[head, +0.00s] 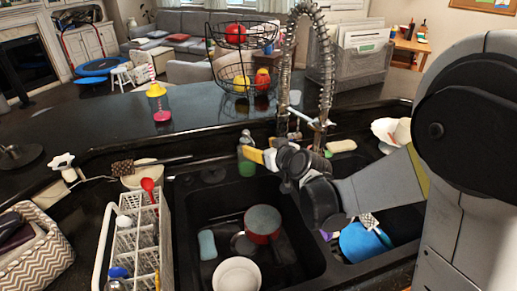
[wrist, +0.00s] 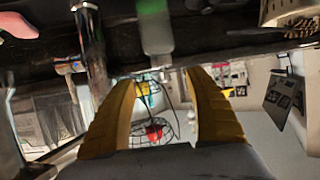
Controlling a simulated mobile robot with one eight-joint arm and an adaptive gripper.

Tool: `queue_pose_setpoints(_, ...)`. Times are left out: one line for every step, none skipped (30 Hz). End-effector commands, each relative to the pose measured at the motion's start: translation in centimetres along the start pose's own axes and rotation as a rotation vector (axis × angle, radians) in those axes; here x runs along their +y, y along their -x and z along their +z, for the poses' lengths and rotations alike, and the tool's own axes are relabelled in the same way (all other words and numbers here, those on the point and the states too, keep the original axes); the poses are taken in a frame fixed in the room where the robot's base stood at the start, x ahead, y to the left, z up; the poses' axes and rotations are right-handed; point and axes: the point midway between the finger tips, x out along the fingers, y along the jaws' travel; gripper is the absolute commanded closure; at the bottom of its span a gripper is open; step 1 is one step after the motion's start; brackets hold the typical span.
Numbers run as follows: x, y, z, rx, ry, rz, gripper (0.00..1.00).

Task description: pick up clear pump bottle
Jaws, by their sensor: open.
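A clear pump bottle with green in its lower part (head: 247,167) stands at the back edge of the sink in the head view, partly hidden by my gripper (head: 251,155). In the wrist view the clear pump bottle (wrist: 155,33) appears upside down at the top middle, with green at the frame's edge. My gripper (wrist: 160,80) is open there, its two yellow fingers apart with nothing held between them. The bottle shows past the fingertips, in line with the gap. I cannot tell how far it is from them.
A coiled-spring faucet (head: 328,75) rises right of the gripper, with a wire fruit basket (head: 235,75) behind. The double sink (head: 190,215) below holds a red pot (head: 262,222) and a white bowl (head: 237,273).

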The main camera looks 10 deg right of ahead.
Motion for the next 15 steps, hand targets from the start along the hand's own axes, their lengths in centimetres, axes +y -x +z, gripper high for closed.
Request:
queue_pose_setpoints(0.0, -0.8, 0.1, 0.002, 0.001, -0.001, 0.37)
queue_pose_setpoints(0.0, -1.3, 0.2, 0.002, 0.002, -0.001, 0.37)
queue_pose_setpoints(0.0, -2.0, 0.2, 0.002, 0.002, -0.001, 0.37)
queue_pose_setpoints(0.0, -2.6, 0.2, 0.002, 0.002, -0.001, 0.37)
queue_pose_setpoints(0.0, -3.1, 0.2, 0.001, 0.002, -0.001, 0.37)
queue_pose_setpoints(0.0, -3.7, 0.2, 0.001, 0.001, -0.001, 0.37)
queue_pose_setpoints(0.0, -4.2, 0.2, 0.002, 0.001, -0.001, 0.37)
queue_pose_setpoints(0.0, -4.5, 0.1, 0.002, 0.001, -0.001, 0.37)
queue_pose_setpoints(0.0, -4.9, 0.1, 0.001, 0.001, -0.001, 0.37)
queue_pose_setpoints(0.0, -5.1, 0.1, 0.001, 0.001, 0.0, 0.37)
queue_pose_setpoints(0.0, -5.3, 0.1, 0.001, 0.001, 0.0, 0.37)
queue_pose_setpoints(0.0, -5.5, 0.1, 0.001, 0.001, 0.0, 0.37)
queue_pose_setpoints(0.0, -5.6, 0.1, 0.001, 0.001, 0.0, 0.37)
queue_pose_setpoints(0.0, -5.8, 0.1, 0.001, 0.001, 0.0, 0.37)
queue_pose_setpoints(0.0, -6.1, 0.1, 0.001, 0.001, 0.0, 0.37)
